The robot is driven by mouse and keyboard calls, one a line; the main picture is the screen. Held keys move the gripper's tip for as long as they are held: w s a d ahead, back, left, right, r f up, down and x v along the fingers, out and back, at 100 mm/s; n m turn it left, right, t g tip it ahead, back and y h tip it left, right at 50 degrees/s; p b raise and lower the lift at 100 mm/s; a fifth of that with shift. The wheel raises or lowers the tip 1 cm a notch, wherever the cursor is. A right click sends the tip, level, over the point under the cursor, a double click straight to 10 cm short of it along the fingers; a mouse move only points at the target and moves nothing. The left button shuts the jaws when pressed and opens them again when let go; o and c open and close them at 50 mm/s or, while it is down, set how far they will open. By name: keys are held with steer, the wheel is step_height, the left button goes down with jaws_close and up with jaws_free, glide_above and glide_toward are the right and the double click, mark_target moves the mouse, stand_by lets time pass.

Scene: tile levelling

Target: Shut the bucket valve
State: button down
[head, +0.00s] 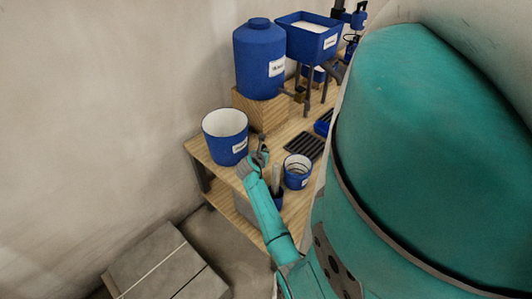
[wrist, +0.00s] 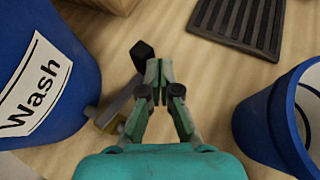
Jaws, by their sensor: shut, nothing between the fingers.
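The blue Wash bucket (head: 225,140) with a white inside stands at the left end of the wooden bench. Its label faces my gripper in the wrist view (wrist: 75,110). The bucket valve (wrist: 104,118) is a brass-coloured body low on the bucket's right side. Its grey lever with a black knob (wrist: 143,54) slants up and right, beside my fingers. My gripper (wrist: 159,72) is shut and empty, its fingertips just right of the knob; I cannot tell whether they touch. In the head view my gripper (head: 258,157) is right of the bucket, and the valve is mostly hidden.
A smaller blue bucket (head: 297,173) stands right of my gripper. A dark slotted grate (head: 304,147) lies behind it. A blue tank (head: 260,62) sits on a wooden block (head: 262,112), beside a blue hopper (head: 312,40). Grey slabs (head: 160,265) lie on the floor.

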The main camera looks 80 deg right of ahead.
steer(key=shift+a, duration=0.1)
steer(key=v, duration=1.2)
stand_by(0.4)
steer(key=w+a+f+m+t+y, duration=0.25)
steer(key=a+t, duration=0.25)
steer(key=a, duration=1.1)
steer(key=w+a+f+m+t+y, duration=0.25)
steer(key=a+t, duration=0.35)
steer(key=a, duration=0.9)
steer(key=s+a+r+m+t+y, duration=0.5)
steer(key=s+a+r+m, duration=0.6)
steer(key=s+a+r, duration=0.3)
steer(key=a+r+y, duration=0.1)
steer(key=a+r, duration=0.2)
steer(key=a, duration=0.2)
steer(key=shift+s+a+t+y, duration=0.2)
steer(key=shift+t+y, duration=0.2)
